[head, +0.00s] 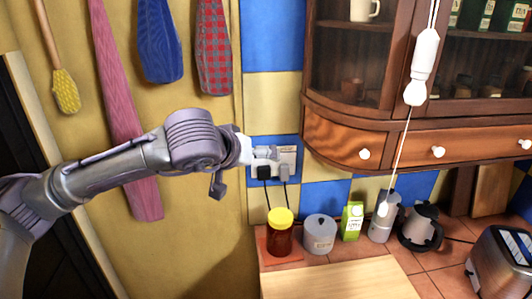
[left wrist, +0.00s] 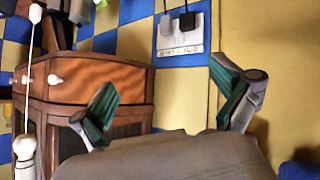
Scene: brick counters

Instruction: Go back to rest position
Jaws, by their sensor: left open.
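My left arm comes in from the left in the head view, raised in front of the yellow wall. Its gripper (head: 258,152) is near the wall socket (head: 288,157), partly overlapping it in the picture. In the left wrist view my left gripper (left wrist: 165,88) is open, its two green-padded fingers spread wide with nothing between them. My right gripper is in neither view.
A wooden wall cabinet (head: 330,138) is right of the gripper. A white pull cord handle (head: 422,66) hangs before it. Below, the counter holds a yellow-lidded jar (head: 280,236), a grey canister (head: 319,236), a green carton (head: 352,221) and a toaster (head: 500,268). Cloths (head: 160,40) hang at left.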

